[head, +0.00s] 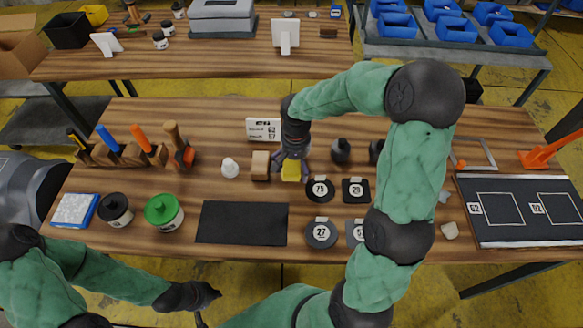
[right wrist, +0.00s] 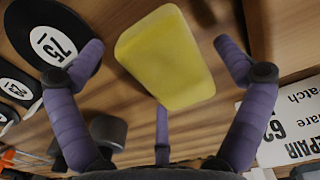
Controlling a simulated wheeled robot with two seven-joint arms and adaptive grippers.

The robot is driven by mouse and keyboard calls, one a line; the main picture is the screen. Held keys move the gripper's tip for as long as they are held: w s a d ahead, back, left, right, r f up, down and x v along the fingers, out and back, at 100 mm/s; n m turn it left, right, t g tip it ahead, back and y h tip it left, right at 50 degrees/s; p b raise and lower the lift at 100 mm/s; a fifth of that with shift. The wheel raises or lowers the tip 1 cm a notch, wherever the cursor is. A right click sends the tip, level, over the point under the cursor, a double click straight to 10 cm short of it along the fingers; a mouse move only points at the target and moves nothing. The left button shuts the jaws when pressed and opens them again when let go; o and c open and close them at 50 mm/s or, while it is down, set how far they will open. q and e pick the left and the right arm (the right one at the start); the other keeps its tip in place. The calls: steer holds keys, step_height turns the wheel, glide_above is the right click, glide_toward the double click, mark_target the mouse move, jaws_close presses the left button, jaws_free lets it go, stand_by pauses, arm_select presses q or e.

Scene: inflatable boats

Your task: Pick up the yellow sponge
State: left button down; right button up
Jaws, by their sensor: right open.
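The yellow sponge (head: 291,171) lies on the wooden workbench near its middle, just right of a small wooden block (head: 261,165). My right gripper (head: 293,160) points down over the sponge and partly hides it in the head view. In the right wrist view the sponge (right wrist: 166,57) sits between the spread purple fingers of the right gripper (right wrist: 160,70), which is open, with gaps on both sides. My left gripper (head: 208,297) is low in the head view, off the front edge of the bench; its fingers are too dark to read.
A black mat (head: 242,223), round and square numbered patches (head: 320,189), and a green-lidded jar (head: 164,212) lie in front. A white label card (head: 263,130) stands behind the block. Dark knobs (head: 340,151) stand right of the gripper. A tool rack (head: 133,154) is at left.

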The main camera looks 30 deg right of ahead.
mark_target(295, 164)
steer(key=c, duration=0.9)
steer(key=shift+c, duration=0.2)
steer(key=shift+r, duration=0.1)
steer(key=shift+r+p, duration=0.45)
steer(key=shift+r, duration=0.15)
step_height(295, 164, up, 2)
steer(key=shift+a+r+p, duration=0.1)
steer(key=shift+r+p, duration=0.1)
steer(key=shift+p, duration=0.55)
steer(key=w+a+r+p, duration=0.1)
steer(key=a+r+p, duration=0.1)
steer(key=a+r, duration=0.2)
steer(key=w+a+r+p, duration=0.1)
steer(key=a+r+p, duration=0.1)
steer(key=a+r, duration=0.3)
steer(key=a, duration=0.4)
steer(key=shift+w+a+r+p, duration=0.15)
steer(key=shift+w+a+p, duration=0.15)
steer(key=shift+a+p, duration=0.05)
